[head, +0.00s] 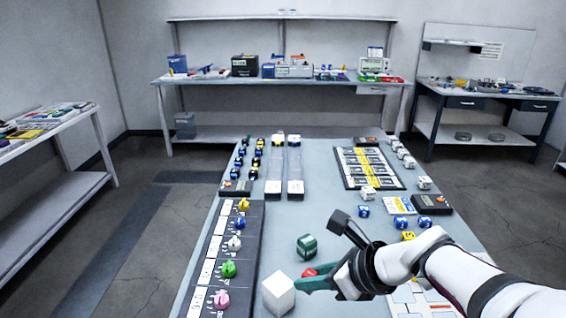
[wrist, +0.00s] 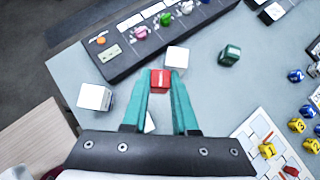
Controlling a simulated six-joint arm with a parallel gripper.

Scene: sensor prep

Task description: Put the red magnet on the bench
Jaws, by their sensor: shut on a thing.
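The red magnet (wrist: 160,79) is a small red block between the tips of my teal gripper fingers (wrist: 161,82) in the wrist view. My gripper is shut on it. In the head view only a bit of the red magnet (head: 309,272) shows above my gripper (head: 312,282), which hides the rest. The bench (head: 286,240) is the pale blue-grey tabletop under my gripper. I cannot tell how far the magnet is above the bench.
A white cube (head: 278,295) and a dark green cube (head: 307,246) stand close to my gripper. A dark panel (head: 238,262) with coloured knobs runs along the left edge. Blue cubes (head: 401,222) and a yellow cube (head: 407,236) are at right. Bare bench lies around the green cube.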

